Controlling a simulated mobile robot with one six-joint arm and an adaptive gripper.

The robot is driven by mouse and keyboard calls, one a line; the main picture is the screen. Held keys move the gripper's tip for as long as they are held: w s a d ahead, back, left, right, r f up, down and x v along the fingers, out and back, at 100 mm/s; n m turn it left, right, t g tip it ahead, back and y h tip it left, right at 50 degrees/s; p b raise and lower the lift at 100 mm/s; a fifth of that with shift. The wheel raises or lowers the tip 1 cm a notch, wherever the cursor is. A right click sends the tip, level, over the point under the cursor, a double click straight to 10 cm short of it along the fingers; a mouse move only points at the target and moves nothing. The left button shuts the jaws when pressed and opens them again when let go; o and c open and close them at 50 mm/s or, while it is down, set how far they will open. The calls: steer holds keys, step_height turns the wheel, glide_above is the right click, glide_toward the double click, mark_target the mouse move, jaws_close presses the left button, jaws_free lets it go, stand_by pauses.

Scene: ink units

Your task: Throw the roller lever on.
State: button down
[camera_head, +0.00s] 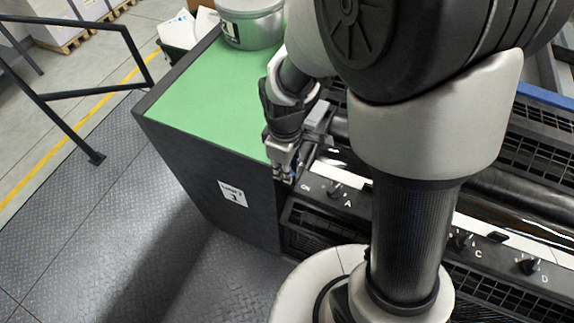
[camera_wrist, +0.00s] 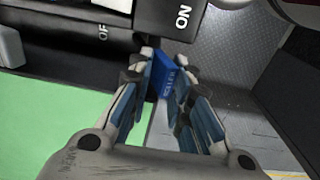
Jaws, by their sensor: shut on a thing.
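The roller lever's blue handle (camera_wrist: 163,79), with white lettering, is between my gripper's (camera_wrist: 167,72) blue-padded fingers in the wrist view. The fingers are shut on it. An OFF label (camera_wrist: 102,32) is at the upper left and an ON label (camera_wrist: 182,17) at the upper right; the handle hangs below and between them. In the head view my gripper (camera_head: 285,178) is at the right edge of the green-topped cabinet, beside the left end of the control panel. The handle cannot be clearly made out there.
The green cabinet top (camera_head: 200,95) is bare except for a grey pot (camera_head: 251,24) at its far end. Knobs A (camera_head: 335,190), C (camera_head: 461,240) and D (camera_head: 528,266) run along the panel to the right. A metal-plate floor (camera_head: 90,215) and a black railing (camera_head: 75,92) are at left.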

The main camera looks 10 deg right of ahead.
steer(key=shift+s+a+f, duration=0.1)
steer(key=shift+s+f, duration=0.3)
steer(key=shift+s, duration=0.1)
steer(key=c, duration=1.9)
jaws_free()
steer(key=shift+o, duration=1.1)
steer(key=shift+a, duration=0.15)
steer(key=shift+w+r, duration=0.15)
steer(key=shift+r, duration=0.05)
steer(key=shift+w+r, duration=0.1)
steer(key=shift+r, duration=0.25)
step_height(320, 180, up, 11)
steer(key=shift+r, duration=0.15)
